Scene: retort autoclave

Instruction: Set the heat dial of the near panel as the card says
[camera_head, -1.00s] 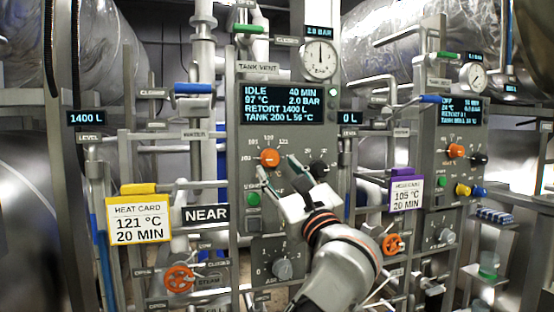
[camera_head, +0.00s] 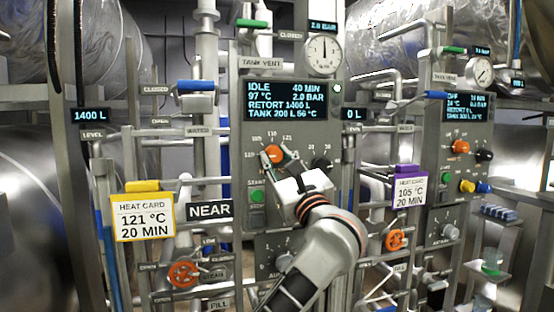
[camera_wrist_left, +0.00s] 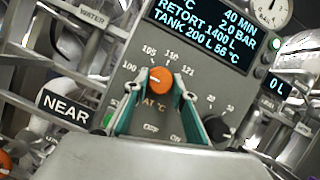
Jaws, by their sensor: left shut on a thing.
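The heat card (camera_head: 143,218) hangs at the left in the head view and reads 121 °C, 20 MIN, beside the NEAR sign (camera_head: 209,211). The near panel (camera_head: 250,140) has an orange heat dial (camera_wrist_left: 160,79) with marks 100, 105, 110 and 121 around it. Its pointer setting is not clear. My left gripper (camera_head: 275,157) is shut on the orange dial, one finger on each side, as the left wrist view shows. A black dial (camera_wrist_left: 217,127) sits to its right. My right gripper is not in view.
The near display (camera_head: 285,101) reads IDLE, 40 MIN, 97 °C, 2.0 BAR. A green start button (camera_head: 257,196) is below left of the orange dial. A second panel (camera_head: 455,145) and a purple-topped card (camera_head: 409,190) stand to the right. Pipes and an orange valve wheel (camera_head: 183,275) crowd the lower left.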

